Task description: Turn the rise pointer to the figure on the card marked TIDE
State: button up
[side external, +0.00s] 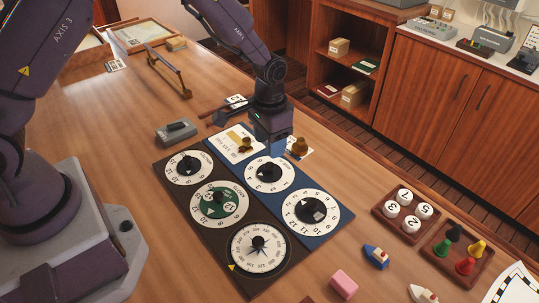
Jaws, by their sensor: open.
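A dark board with a blue section (240,166) lies on the table. On its blue part are two white number dials with black centres and pointers: an upper dial (285,182) and a lower dial (330,221). I cannot read which one is marked rise. A white card (222,146) lies at the board's far edge with a brass weight (245,145) on it; another pale card shows under a second brass weight (300,147). I cannot make out TIDE or its figure on either. My gripper (274,142) is open, pointing down, just beyond the upper blue dial; its fingertips are hard to see.
The board's brown part holds another number dial (173,170), a green dial (212,222) and a compass dial (258,270). A grey box (176,131) stands at left.

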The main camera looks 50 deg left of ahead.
aim_at(268, 165)
notch_tip(268, 165, up, 7)
dwell(0.3)
jog(key=shift+f, duration=0.1)
jog(key=s+a+r+n+t, duration=0.1)
jog(key=s+a+r+t, duration=0.1)
jog(key=s+r, duration=0.7)
jog(key=s+a+r+t, duration=0.2)
jog(key=s+r+t, duration=0.1)
jog(key=s+r, duration=0.7)
jog(key=s, duration=0.4)
jog(key=shift+r+n+t, duration=0.2)
jog(key=shift+n+t, duration=0.1)
jog(key=shift+n, duration=0.1)
